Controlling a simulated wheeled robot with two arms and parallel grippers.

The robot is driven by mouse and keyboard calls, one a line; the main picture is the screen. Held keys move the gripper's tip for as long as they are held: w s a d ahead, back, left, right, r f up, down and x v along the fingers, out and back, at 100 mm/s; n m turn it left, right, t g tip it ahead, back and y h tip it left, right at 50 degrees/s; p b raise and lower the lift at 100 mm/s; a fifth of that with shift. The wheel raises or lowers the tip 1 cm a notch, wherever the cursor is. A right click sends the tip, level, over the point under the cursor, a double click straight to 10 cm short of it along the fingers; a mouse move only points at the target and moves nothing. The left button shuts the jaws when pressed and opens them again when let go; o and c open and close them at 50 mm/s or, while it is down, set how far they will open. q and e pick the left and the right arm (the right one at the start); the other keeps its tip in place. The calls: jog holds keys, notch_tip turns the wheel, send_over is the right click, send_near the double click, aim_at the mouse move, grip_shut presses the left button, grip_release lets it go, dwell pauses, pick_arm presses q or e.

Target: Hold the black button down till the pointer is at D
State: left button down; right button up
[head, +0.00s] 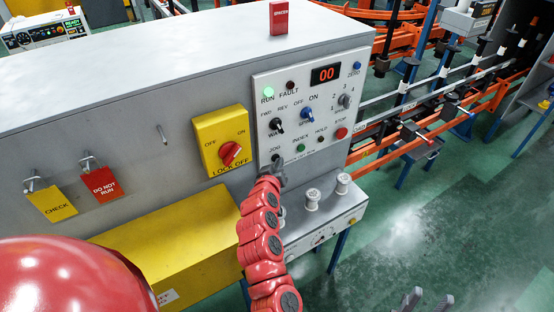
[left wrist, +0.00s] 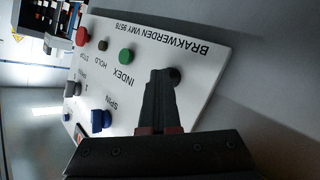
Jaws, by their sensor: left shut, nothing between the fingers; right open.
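The control panel (head: 297,112) is on the grey cabinet front. The black button by the JOG label (head: 275,157) is at its lower left, partly hidden by my left gripper (head: 272,171). In the left wrist view, the black button (left wrist: 175,75) is right at the tips of my shut, empty left gripper (left wrist: 162,74); I cannot tell whether they touch or the button is pressed. A small dial plate (head: 318,238) is on the lower ledge; its pointer and letters are too small to read. My right gripper (head: 424,300) is open and empty at the bottom edge.
A green INDEX button (head: 299,148) and a red STOP button (head: 341,133) are nearby. The yellow lock-off switch (head: 222,140) is left of the panel. White spools (head: 312,199) stand on the ledge below. Floor to the right is clear.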

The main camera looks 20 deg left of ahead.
pick_arm(q)
jog(key=shift+s+d+p, duration=0.5)
jog(key=shift+s+d, duration=0.05)
jog(key=shift+d, duration=0.1)
jog(key=shift+d, duration=0.1)
jog(key=s+d+p, duration=0.1)
jog(key=d, duration=0.1)
jog(key=s+d+p, duration=0.1)
jog(key=s+p, duration=0.1)
jog(key=shift+d, duration=0.35)
dwell(0.4)
